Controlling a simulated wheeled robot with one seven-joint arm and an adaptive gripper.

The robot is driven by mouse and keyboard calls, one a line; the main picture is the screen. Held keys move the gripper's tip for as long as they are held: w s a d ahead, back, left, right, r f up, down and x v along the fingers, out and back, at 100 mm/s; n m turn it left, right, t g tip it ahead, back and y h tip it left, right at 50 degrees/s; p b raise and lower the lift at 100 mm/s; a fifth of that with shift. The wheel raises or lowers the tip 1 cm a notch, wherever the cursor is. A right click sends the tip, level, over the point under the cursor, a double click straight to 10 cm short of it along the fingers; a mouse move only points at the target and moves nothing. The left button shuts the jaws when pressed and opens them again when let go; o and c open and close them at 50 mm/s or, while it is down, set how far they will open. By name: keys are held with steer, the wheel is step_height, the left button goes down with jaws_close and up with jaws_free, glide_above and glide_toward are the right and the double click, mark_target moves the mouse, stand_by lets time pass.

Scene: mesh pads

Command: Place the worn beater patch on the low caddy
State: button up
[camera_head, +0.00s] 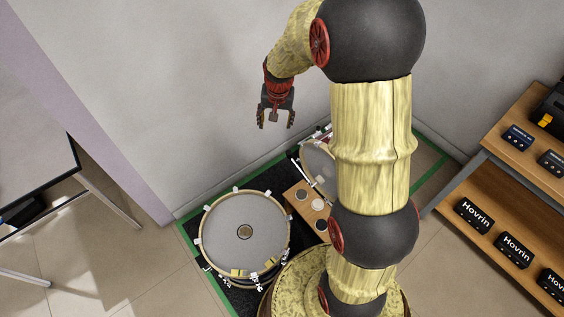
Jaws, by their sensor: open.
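A small round patch with a brownish rim and grey centre (244,232), which looks like the worn beater patch, lies near the middle of a pale drum head (225,215). To the drum's right is a low wooden caddy (292,190) with a few round pads on its top. My arm partly hides the caddy's right side. My gripper (275,125) is open and empty, its fingers pointing down. It appears raised above the drum area, apart from the patch and the caddy.
Two yellow pieces (239,273) sit at the drum's front rim. A second drum (316,160) stands behind the caddy, partly behind my arm. A wooden shelf (530,185) with boxes is at right, a table (30,130) at left. A wall rises behind.

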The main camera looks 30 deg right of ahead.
steer(key=s+a+r+n+t, duration=0.1)
steer(key=s+a+r+n, duration=0.1)
steer(key=s+a+r, duration=0.35)
steer(key=s+a+r+n+t, duration=0.1)
steer(key=s+a+r, duration=0.2)
steer(key=s+r, duration=0.5)
steer(key=s+a+r+n, duration=0.2)
steer(key=s+r, duration=0.1)
steer(key=s, duration=0.4)
steer(key=s+a+r+n+t, duration=0.1)
steer(key=s+a+r+n, duration=0.1)
steer(key=s, duration=0.5)
steer(key=shift+s+a+r+y, duration=0.3)
steer(key=shift+a+r, duration=0.3)
steer(key=shift+r, duration=0.3)
steer(key=shift+w+f, duration=0.1)
steer(key=shift+f, duration=0.05)
